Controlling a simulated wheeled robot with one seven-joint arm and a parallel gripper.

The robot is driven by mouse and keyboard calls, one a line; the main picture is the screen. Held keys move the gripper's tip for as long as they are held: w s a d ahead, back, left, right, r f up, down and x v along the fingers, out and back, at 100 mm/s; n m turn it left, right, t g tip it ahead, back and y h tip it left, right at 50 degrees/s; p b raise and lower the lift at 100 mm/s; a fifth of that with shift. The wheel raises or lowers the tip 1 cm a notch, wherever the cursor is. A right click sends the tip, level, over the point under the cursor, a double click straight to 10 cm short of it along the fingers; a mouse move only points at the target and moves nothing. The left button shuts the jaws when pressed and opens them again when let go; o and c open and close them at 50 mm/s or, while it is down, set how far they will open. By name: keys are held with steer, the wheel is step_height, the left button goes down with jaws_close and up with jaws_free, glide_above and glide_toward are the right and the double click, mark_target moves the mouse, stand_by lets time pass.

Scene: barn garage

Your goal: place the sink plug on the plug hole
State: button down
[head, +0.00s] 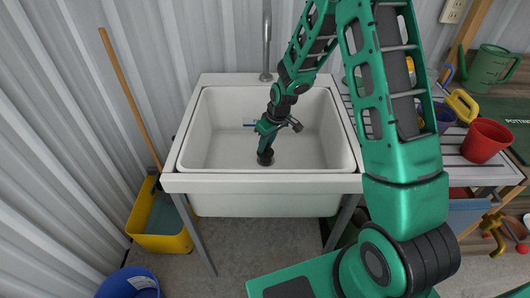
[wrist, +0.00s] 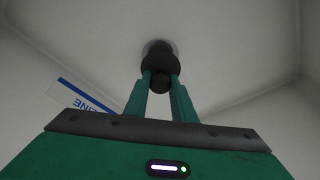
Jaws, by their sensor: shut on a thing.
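The black sink plug (head: 265,160) is held in my gripper (head: 266,146) low inside the white sink (head: 215,150), near the middle of its floor. In the wrist view my gripper (wrist: 160,82) is shut on the knob of the plug (wrist: 160,62). Just beyond the plug, a dark grey patch (wrist: 157,43) with a paler rim shows on the sink floor, which looks like the plug hole. The plug covers most of it. I cannot tell whether the plug touches the floor or hangs slightly above it.
A label with blue print (wrist: 84,97) lies on the sink floor beside my gripper. A tap (head: 266,40) rises behind the sink. A yellow bucket (head: 160,243) stands left; a slatted bench with a red pot (head: 485,140) stands right. The sink walls enclose my gripper.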

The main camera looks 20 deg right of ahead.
mark_target(267, 148)
step_height(267, 148, down, 4)
steer(key=shift+f, duration=0.1)
stand_by(0.4)
steer(key=c, duration=1.5)
jaws_free()
